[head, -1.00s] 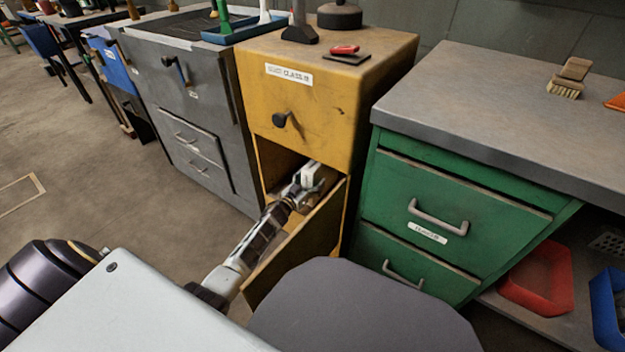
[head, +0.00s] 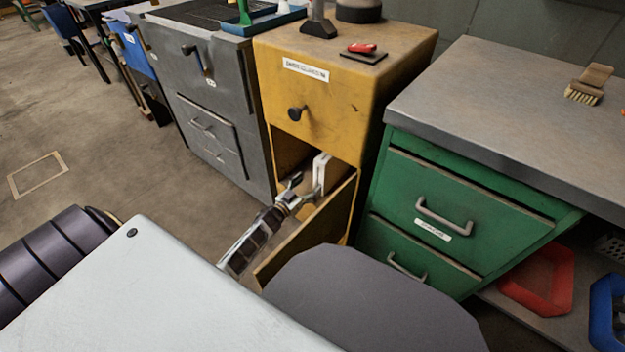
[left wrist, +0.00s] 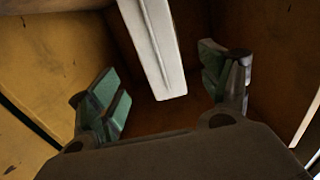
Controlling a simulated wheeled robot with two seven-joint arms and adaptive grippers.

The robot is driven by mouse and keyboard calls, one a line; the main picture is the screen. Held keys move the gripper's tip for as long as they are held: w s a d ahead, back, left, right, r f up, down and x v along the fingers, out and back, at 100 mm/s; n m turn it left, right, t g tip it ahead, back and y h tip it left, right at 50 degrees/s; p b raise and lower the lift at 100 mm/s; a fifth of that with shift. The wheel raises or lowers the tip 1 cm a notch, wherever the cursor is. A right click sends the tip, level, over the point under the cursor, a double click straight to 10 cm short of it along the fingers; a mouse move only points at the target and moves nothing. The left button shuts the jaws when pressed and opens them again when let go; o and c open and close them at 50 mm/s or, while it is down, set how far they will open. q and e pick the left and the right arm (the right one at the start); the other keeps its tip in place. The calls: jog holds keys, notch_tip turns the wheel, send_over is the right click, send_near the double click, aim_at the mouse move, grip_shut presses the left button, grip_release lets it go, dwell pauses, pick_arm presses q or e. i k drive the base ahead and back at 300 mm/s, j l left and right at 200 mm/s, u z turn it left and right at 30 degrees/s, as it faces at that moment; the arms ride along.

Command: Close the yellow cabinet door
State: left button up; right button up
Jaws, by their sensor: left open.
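The yellow cabinet (head: 345,105) stands in the middle of the head view, with a dark knob on its upper front. Its lower yellow door (head: 308,238) stands open, swung out toward me on the right side of the opening. My left gripper (head: 303,188) is open at the mouth of the compartment. A white upright object (head: 321,172) is inside; in the left wrist view the white object (left wrist: 158,50) shows ahead, between the spread fingers (left wrist: 165,90), and neither finger seems to touch it. My right gripper is not in view.
A grey cabinet (head: 205,95) stands close on the left, and a green drawer unit (head: 460,205) on the right. A red item (head: 362,48) lies on the yellow cabinet's top.

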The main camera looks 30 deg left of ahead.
aim_at(328, 224)
jog(key=k+u, duration=0.1)
jog(key=u, duration=0.8)
